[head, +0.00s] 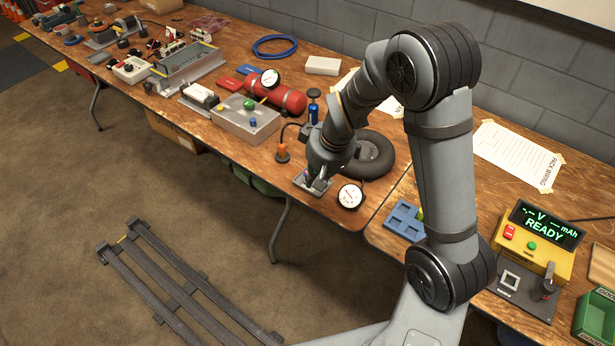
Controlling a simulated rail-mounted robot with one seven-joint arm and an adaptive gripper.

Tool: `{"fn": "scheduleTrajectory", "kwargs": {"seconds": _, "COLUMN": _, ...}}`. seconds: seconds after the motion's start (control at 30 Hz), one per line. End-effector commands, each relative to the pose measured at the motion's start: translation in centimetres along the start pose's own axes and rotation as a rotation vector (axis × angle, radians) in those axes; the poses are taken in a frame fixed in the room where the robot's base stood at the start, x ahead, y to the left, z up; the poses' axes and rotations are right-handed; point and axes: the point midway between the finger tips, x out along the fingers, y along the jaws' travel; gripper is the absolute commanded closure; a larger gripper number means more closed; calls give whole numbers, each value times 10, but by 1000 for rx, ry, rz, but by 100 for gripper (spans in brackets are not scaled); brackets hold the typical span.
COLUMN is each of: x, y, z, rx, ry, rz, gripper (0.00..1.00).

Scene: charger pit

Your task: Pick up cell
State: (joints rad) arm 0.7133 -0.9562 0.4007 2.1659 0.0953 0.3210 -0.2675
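My gripper (318,181) points down at a small grey tray (301,182) near the front edge of the middle table. Its fingers are small and dark here, and I cannot tell whether they are open or shut. I cannot make out a cell for certain. The fingers and wrist cover part of the tray, so anything between them is hidden. A blue block with recesses (401,221) lies on the right table, partly behind my arm. A small yellow-green spot shows beside it.
A round gauge (350,196) stands right of the tray, and a black tyre-like ring (375,155) lies behind it. A grey button box (240,118) and red cylinder (281,97) are to the left. A yellow tester (536,242) reading READY and a green bin (596,318) are at right.

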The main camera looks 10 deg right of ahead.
Motion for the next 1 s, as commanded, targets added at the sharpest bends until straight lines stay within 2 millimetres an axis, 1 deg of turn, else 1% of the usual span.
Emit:
{"fn": "scheduleTrajectory", "kwargs": {"seconds": 0.03, "x": 0, "y": 0, "z": 0, "rx": 0, "ry": 0, "rz": 0, "gripper": 83}}
{"fn": "scheduleTrajectory", "kwargs": {"seconds": 0.2, "x": 0, "y": 0, "z": 0, "rx": 0, "ry": 0, "rz": 0, "gripper": 73}}
{"fn": "scheduleTrajectory", "kwargs": {"seconds": 0.47, "x": 0, "y": -1, "z": 0, "rx": -3, "ry": 0, "rz": -1, "gripper": 73}}
{"fn": "scheduleTrajectory", "kwargs": {"seconds": 0.63, "x": 0, "y": -22, "z": -10, "rx": -37, "ry": -4, "rz": -11, "gripper": 73}}
{"fn": "scheduleTrajectory", "kwargs": {"seconds": 0.7, "x": 7, "y": -26, "z": -14, "rx": -30, "ry": -22, "rz": -10, "gripper": 73}}
{"fn": "scheduleTrajectory", "kwargs": {"seconds": 0.73, "x": 10, "y": -26, "z": -22, "rx": -24, "ry": -19, "rz": -8, "gripper": 73}}
{"fn": "scheduleTrajectory", "kwargs": {"seconds": 0.77, "x": 13, "y": -26, "z": -35, "rx": -19, "ry": -6, "rz": -5, "gripper": 73}}
{"fn": "scheduleTrajectory", "kwargs": {"seconds": 0.8, "x": 17, "y": -24, "z": -57, "rx": -17, "ry": 19, "rz": 3, "gripper": 73}}
{"fn": "scheduleTrajectory", "kwargs": {"seconds": 0.83, "x": 20, "y": -20, "z": -75, "rx": -19, "ry": 39, "rz": 12, "gripper": 73}}
{"fn": "scheduleTrajectory", "kwargs": {"seconds": 0.9, "x": 23, "y": -10, "z": -105, "rx": -20, "ry": 55, "rz": 28, "gripper": 73}}
{"fn": "scheduleTrajectory", "kwargs": {"seconds": 0.97, "x": 25, "y": 1, "z": -123, "rx": -57, "ry": 48, "rz": 41, "gripper": 73}}
{"fn": "scheduleTrajectory", "kwargs": {"seconds": 1.0, "x": 25, "y": 10, "z": -133, "rx": -112, "ry": 33, "rz": 52, "gripper": 73}}
